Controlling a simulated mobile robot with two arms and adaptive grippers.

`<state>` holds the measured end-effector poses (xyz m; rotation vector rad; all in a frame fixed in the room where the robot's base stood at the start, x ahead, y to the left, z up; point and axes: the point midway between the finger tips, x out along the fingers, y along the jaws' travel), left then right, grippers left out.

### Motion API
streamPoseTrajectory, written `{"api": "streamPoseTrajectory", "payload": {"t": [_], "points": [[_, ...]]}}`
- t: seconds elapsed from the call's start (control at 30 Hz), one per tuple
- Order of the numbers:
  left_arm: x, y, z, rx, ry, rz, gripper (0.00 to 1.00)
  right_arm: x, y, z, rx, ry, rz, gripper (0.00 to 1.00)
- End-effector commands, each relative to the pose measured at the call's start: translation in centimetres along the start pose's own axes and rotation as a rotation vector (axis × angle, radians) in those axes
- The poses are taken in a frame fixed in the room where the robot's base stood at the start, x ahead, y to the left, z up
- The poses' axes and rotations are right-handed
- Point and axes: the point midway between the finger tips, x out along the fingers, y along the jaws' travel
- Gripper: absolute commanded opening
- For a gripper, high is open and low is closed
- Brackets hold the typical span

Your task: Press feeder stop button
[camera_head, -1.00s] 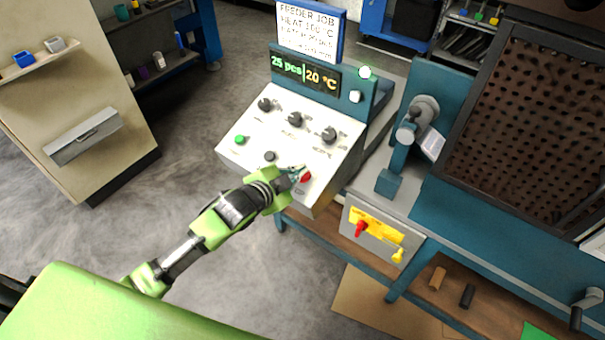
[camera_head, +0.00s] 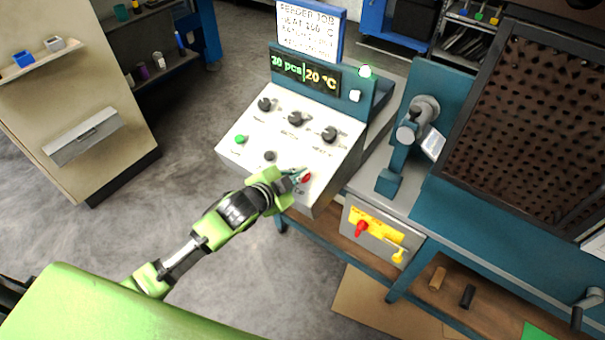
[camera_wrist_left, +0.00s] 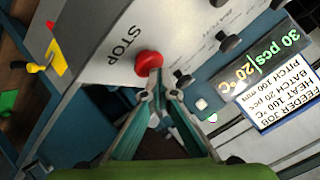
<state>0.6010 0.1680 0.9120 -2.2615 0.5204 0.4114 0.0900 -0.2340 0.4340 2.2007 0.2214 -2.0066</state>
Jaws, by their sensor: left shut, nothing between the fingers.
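The red stop button (camera_head: 305,177) sits at the lower right of the white control panel (camera_head: 262,121). In the left wrist view the red button (camera_wrist_left: 148,62) stands beside the printed word STOP, just beyond my fingertips. My left gripper (camera_head: 295,176) is shut and empty, its tips right at the button; the wrist view shows the shut fingers (camera_wrist_left: 158,94) too. I cannot tell whether the tips touch it. The display (camera_head: 305,72) reads 30 pcs and 20 °C. The sign (camera_head: 309,30) above it gives a feeder job with batch 20 pcs. My right gripper is not in view.
Three black knobs, a green button (camera_head: 240,139) and a dark button (camera_head: 269,156) are on the same panel. Open floor (camera_head: 190,140) lies left of the panel.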

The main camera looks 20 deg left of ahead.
Motion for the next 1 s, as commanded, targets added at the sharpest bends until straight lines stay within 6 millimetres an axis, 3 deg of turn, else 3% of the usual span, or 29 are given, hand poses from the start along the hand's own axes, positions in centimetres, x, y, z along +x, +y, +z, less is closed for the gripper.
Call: {"api": "streamPoseTrajectory", "payload": {"t": [1.0], "points": [[0.49,0.42,0.41,0.000,-0.002,0.002,0.00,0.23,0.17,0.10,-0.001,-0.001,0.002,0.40]]}}
